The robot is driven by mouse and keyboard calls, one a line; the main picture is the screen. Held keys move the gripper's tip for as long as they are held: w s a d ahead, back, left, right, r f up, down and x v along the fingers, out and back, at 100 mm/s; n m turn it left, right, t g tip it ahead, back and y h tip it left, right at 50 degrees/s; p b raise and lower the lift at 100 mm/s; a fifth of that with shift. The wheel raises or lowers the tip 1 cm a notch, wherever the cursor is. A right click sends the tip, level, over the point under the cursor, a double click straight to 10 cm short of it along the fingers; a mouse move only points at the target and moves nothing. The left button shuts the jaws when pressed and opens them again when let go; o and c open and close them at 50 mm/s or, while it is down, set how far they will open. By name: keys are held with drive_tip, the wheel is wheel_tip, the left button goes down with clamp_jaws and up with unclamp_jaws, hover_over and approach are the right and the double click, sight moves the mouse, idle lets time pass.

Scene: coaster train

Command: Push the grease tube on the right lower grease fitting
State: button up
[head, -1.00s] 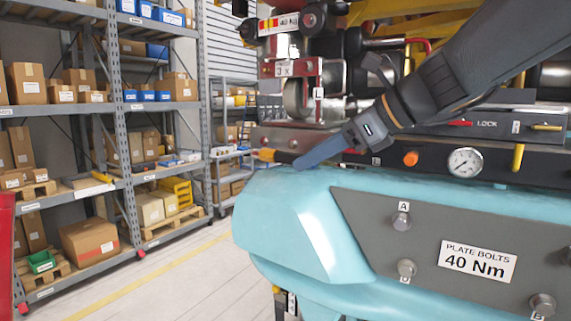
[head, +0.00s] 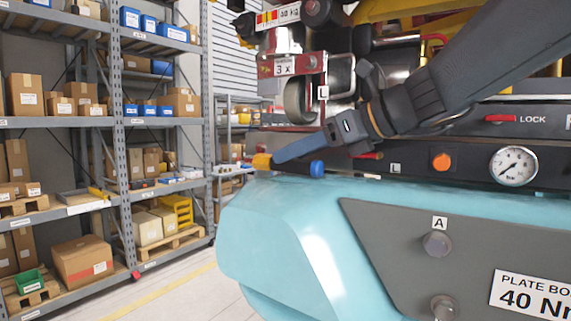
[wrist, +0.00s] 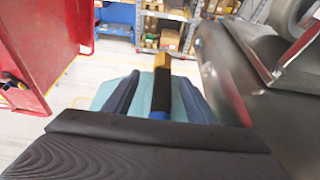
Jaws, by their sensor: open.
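My gripper (head: 285,150) is in front of the machine's side, just above the turquoise cover, with its blue fingers pointing left. In the wrist view the fingers (wrist: 157,92) are open, with a black tube-like part (wrist: 161,90) between them. Gaps show on both sides of it. This part, which may be the grease tube, has a yellow end (wrist: 163,58) and a blue end (wrist: 157,115). In the head view its yellow end (head: 262,161) and blue end (head: 317,169) show beside the fingers. I cannot make out the right lower grease fitting.
The turquoise cover (head: 265,225) with a grey bolt plate (head: 385,225) lies below my gripper. A pressure gauge (head: 514,166) and an orange knob (head: 441,162) are at the right. Shelving (head: 118,110) stands at the left. A red frame (wrist: 50,45) is left in the wrist view.

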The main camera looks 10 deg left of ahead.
drive_tip(key=x, duration=0.1)
drive_tip(key=p+x, duration=0.1)
drive_tip(key=x, duration=0.3)
drive_tip(key=shift+w+d+p, duration=0.2)
drive_tip(key=shift+w+p, duration=0.05)
drive_tip(key=shift+p, duration=0.15)
drive_tip(key=c, duration=1.1)
clamp_jaws()
drive_tip(key=shift+r, duration=0.1)
